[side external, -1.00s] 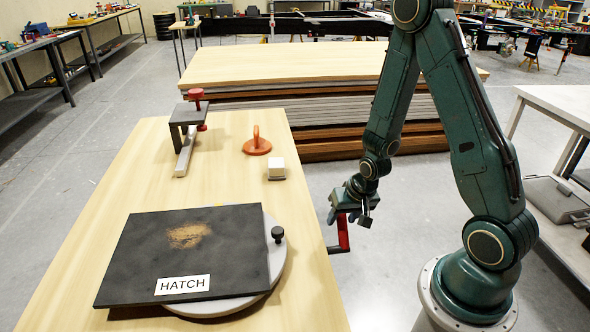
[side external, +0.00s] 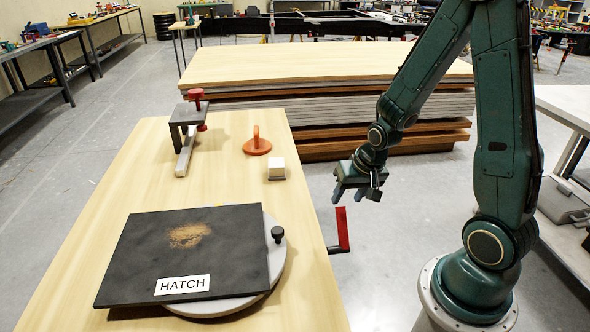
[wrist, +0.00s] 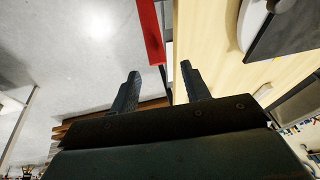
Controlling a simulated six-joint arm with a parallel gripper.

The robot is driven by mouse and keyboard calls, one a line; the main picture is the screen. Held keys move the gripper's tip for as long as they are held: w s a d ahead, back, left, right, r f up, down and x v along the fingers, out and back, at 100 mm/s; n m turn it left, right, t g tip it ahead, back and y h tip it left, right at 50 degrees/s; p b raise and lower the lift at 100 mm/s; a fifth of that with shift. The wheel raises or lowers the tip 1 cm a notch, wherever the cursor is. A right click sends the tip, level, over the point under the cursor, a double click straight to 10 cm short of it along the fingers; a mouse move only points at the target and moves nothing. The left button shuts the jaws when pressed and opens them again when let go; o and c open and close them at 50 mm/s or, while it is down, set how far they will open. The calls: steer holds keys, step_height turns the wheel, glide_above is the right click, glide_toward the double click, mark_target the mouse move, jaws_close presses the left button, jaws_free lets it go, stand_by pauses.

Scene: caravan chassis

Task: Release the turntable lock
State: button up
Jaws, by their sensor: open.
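The red lever (side external: 343,228) stands upright at the right edge of the wooden bench, its dark lower arm reaching to the bench side. In the wrist view the red lever (wrist: 151,30) lies just beyond my fingertips. My gripper (side external: 357,196) is open and empty, above the lever and apart from it; its two fingers also show in the wrist view (wrist: 160,70). The grey round turntable (side external: 276,262) lies mostly hidden under a dark panel (side external: 130,250) labelled HATCH. A black knob (side external: 278,234) stands at the turntable's right rim.
On the bench (side external: 140,160) are a clamp with red handle (side external: 196,94), an orange ring-handled piece (side external: 257,146) and a small white block (side external: 276,168). Stacked boards (side external: 300,70) stand behind. The space right of the lever is clear floor.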

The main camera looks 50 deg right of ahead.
steer(key=shift+r, duration=0.85)
steer(key=s+a+r+n+t, duration=0.1)
steer(key=s+a+r+n, duration=0.3)
steer(key=r, duration=0.6)
steer(key=s+a+r+n, duration=0.3)
steer(key=s+a+r, duration=0.3)
steer(key=s+r, duration=0.2)
steer(key=shift+s+a+r+n+t+y, duration=0.3)
steer(key=shift+r+n+t+y, duration=0.1)
steer(key=shift+r, duration=0.55)
steer(key=shift+o, duration=0.3)
